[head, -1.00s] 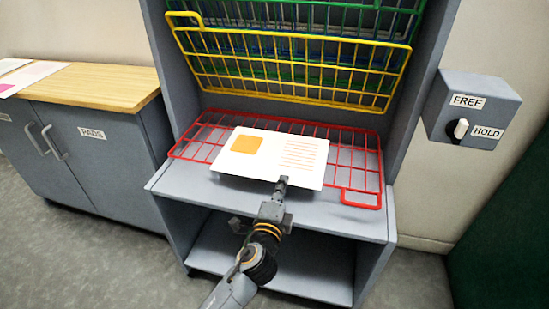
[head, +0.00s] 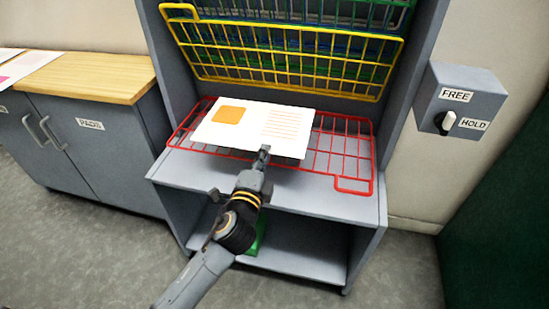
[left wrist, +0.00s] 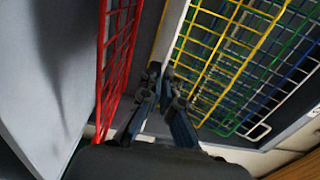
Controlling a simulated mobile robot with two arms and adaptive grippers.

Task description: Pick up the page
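The page (head: 252,130) is a white sheet with an orange square at its left and orange lines at its right. It appears raised a little above the red wire rack (head: 352,180). My left gripper (head: 264,152) is at its front edge, shut on it. In the left wrist view, the fingertips (left wrist: 160,74) close on a pale strip (left wrist: 172,35), which looks like the page seen edge-on, between the red rack and the yellow rack. My right gripper is in neither view.
A raised yellow wire rack (head: 285,60) is above and behind, with green and blue racks behind it. Grey cabinet sides flank them. A FREE/HOLD switch box (head: 465,105) is on the right. A wood-topped PADS cabinet (head: 90,82) stands left. A green item (head: 258,238) shows in the lower compartment.

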